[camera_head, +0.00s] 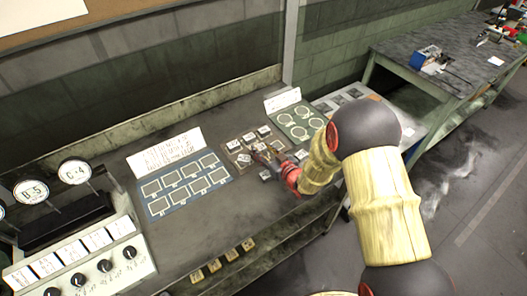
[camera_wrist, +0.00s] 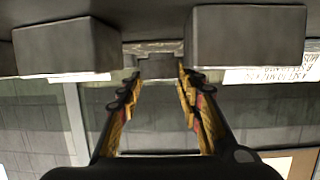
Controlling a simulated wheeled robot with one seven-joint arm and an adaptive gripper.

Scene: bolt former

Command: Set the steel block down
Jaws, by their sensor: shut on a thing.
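My gripper (camera_head: 268,158) reaches down to the bench at the brown tray (camera_head: 229,146), which carries several small steel blocks (camera_head: 249,136). In the wrist view my gripper (camera_wrist: 158,75) has its fingers on either side of a small grey steel block (camera_wrist: 158,66). The fingers hide this block in the head view. Two larger-looking grey blocks, one left (camera_wrist: 68,47) and one right (camera_wrist: 245,35), stand nearer the camera on either side. I cannot tell whether the held block touches the surface below.
A blue board with outlined squares (camera_head: 157,208) lies left of the tray. A green board with rings (camera_head: 296,117) lies right. Dials (camera_head: 75,172) and a knob panel (camera_head: 131,253) stand at lower left. Small tan blocks (camera_head: 248,244) line the front edge. Bare bench lies in front.

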